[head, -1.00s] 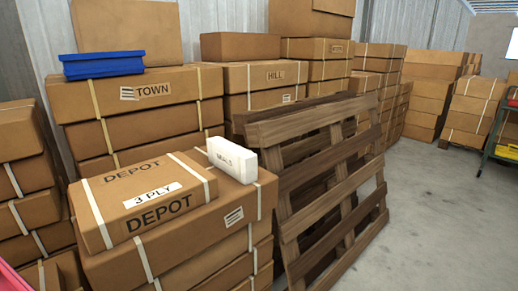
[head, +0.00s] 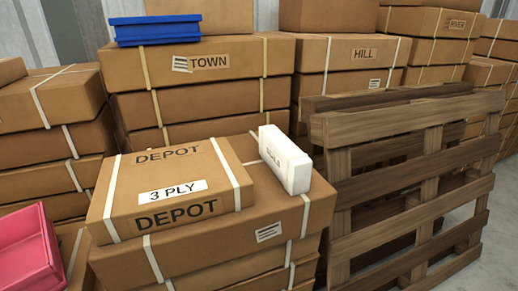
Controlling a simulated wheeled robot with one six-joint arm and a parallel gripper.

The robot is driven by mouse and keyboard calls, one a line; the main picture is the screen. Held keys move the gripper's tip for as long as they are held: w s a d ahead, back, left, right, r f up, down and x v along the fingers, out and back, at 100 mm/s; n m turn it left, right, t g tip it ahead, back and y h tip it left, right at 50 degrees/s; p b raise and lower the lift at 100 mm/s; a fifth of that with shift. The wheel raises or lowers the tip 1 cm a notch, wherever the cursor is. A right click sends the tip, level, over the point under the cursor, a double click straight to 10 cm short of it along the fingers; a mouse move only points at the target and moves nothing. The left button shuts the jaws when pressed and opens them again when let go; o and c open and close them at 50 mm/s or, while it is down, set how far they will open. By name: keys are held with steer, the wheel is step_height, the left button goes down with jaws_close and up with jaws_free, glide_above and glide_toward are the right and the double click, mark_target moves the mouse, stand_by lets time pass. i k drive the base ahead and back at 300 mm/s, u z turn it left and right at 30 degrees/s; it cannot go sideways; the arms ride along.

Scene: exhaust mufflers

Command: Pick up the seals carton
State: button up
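The seals carton (head: 286,160) is a small white box with dark lettering on its front face, partly too small to read. It stands on top of a strapped brown carton (head: 215,240) in the near stack, at that carton's right side. A flatter carton marked DEPOT and 3 PLY (head: 170,188) lies to its left on the same stack, close beside it. My gripper is not in the head view.
Wooden pallets (head: 410,180) lean upright just right of the near stack. A blue bin (head: 155,29) sits on the TOWN stack (head: 200,65) behind. A pink bin (head: 27,248) is at the lower left. Other carton stacks fill the back, including HILL (head: 355,55).

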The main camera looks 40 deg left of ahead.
mark_target(292, 167)
steer(key=u, duration=0.7)
steer(key=i, duration=0.7)
steer(key=u, duration=1)
steer(key=i, duration=0.3)
steer(key=u, duration=0.3)
